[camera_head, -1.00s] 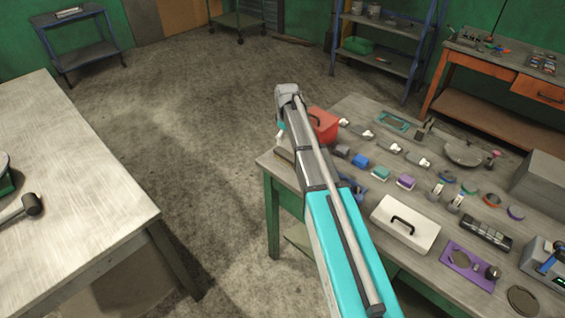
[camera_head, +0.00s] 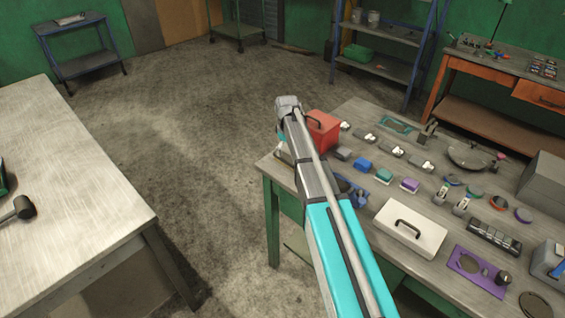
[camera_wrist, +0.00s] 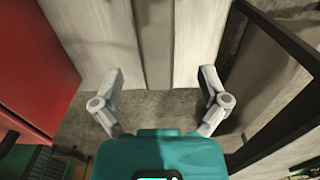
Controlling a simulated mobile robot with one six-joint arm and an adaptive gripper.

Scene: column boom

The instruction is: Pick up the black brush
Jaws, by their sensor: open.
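No brush can be made out for certain. In the head view a small dark grey block (camera_head: 343,153) lies on the right-hand workbench, beside the red box and at the end of a row of coloured blocks; it may be the black brush. My arm reaches over the bench's near left corner and hides part of it. My gripper (camera_wrist: 160,76) shows in the wrist view with its two fingers wide apart and nothing between them. Pale grey panels and a grey surface lie beyond the fingers.
The red box (camera_head: 322,131) stands close to my arm's end; a red surface (camera_wrist: 35,65) fills the wrist view's left side. A white case (camera_head: 410,228) and several small items crowd the workbench (camera_head: 292,168). A table (camera_head: 75,190) stands left, with open floor between.

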